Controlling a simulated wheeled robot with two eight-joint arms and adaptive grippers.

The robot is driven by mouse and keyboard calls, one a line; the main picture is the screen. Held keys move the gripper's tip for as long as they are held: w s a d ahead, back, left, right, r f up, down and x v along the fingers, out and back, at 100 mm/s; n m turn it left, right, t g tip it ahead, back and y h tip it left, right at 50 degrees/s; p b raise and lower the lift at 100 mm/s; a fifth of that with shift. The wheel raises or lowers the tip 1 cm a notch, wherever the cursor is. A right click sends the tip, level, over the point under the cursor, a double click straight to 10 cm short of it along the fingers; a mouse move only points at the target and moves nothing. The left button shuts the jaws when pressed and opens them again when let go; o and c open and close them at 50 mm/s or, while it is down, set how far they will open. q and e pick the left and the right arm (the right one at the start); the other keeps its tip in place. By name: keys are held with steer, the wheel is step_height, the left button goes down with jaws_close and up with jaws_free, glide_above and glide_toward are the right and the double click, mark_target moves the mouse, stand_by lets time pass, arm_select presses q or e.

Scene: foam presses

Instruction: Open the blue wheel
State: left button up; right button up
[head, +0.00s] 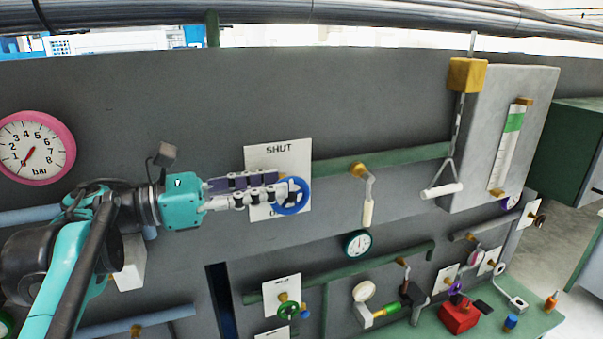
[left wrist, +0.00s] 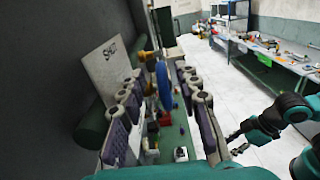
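The blue wheel (head: 306,193) sits on the wall in front of a white plate marked SHUT (head: 279,151), whose lower lettering is mostly hidden. My left gripper (head: 287,193) reaches it from the left, its fingers overlapping the wheel. In the left wrist view the blue wheel (left wrist: 163,86) stands edge-on between the two fingers of my left gripper (left wrist: 158,92), which are apart, with gaps seen on both sides. My right gripper (left wrist: 236,143) shows small and dark at the right of the left wrist view, away from the wheel; its opening is unclear.
A pink-rimmed gauge (head: 37,147) is at the left of the wall. A green pipe (head: 335,166) runs right from the wheel, past a hanging white-handled lever (head: 368,205). A green wheel (head: 288,309) is below. A green bench (head: 535,318) holds a red box (head: 459,316).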

arm_select(q)
steer(key=p+x, duration=0.1)
steer(key=x, duration=0.6)
steer(key=shift+s+p, duration=0.2)
steer(key=shift+p, duration=0.15)
steer(key=shift+w+d, duration=0.1)
steer(key=shift+d, duration=0.1)
steer(key=shift+w+a, duration=0.1)
steer(key=shift+a, duration=0.05)
jaws_close()
